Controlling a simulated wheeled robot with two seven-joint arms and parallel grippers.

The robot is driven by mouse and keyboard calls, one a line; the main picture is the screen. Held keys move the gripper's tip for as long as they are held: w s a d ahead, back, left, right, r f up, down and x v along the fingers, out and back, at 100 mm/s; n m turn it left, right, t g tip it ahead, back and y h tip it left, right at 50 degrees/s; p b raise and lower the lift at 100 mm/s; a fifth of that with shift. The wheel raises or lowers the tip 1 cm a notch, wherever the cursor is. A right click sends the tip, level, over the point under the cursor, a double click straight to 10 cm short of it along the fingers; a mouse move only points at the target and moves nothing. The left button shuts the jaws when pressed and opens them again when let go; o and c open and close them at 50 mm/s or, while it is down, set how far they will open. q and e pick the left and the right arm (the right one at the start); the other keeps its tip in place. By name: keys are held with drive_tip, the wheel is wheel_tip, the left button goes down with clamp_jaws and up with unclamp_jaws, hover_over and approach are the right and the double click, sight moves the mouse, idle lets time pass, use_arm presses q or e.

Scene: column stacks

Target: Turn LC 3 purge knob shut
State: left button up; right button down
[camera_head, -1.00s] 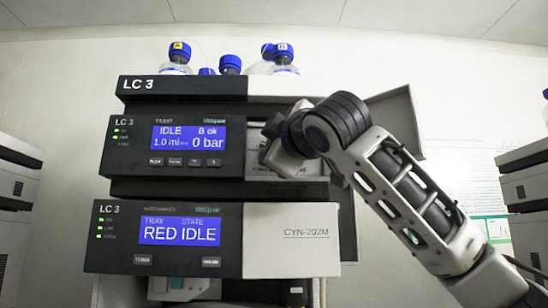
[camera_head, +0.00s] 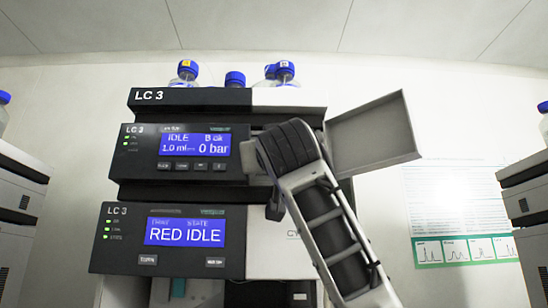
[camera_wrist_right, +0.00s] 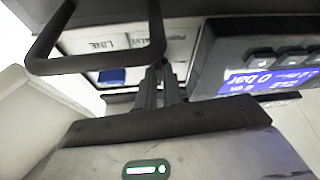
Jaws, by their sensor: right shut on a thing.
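The LC 3 stack (camera_head: 190,97) stands in the middle of the head view. Its pump module (camera_head: 140,150) reads IDLE and 0 bar. My right gripper (camera_wrist_right: 160,70) is at the pump front, right of the display, with its fingers close together. It is shut on the purge knob, which is mostly hidden by the fingers. In the right wrist view the labels LINE and PURGE VALVE (camera_wrist_right: 152,38) show upside down near the fingertips, with a blue part (camera_wrist_right: 111,77) beside them. In the head view my wrist hides the gripper and knob. My left gripper is not in view.
A grey door panel (camera_head: 372,135) stands open right of the pump. The lower module (camera_head: 115,265) reads RED IDLE. Blue-capped bottles (camera_head: 188,70) stand on top of the stack. Other stacks (camera_head: 20,200) stand at both sides. A poster (camera_head: 455,215) hangs on the wall.

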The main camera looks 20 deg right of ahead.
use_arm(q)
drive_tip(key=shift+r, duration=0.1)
use_arm(e)
drive_tip(key=shift+r+m+h, duration=0.1)
drive_tip(key=shift+m+h, duration=0.7)
drive_tip(key=shift+m, duration=0.7)
drive_tip(key=c, duration=1.5)
unclamp_jaws()
drive_tip(key=shift+c, duration=0.2)
drive_tip(key=shift+a, duration=0.1)
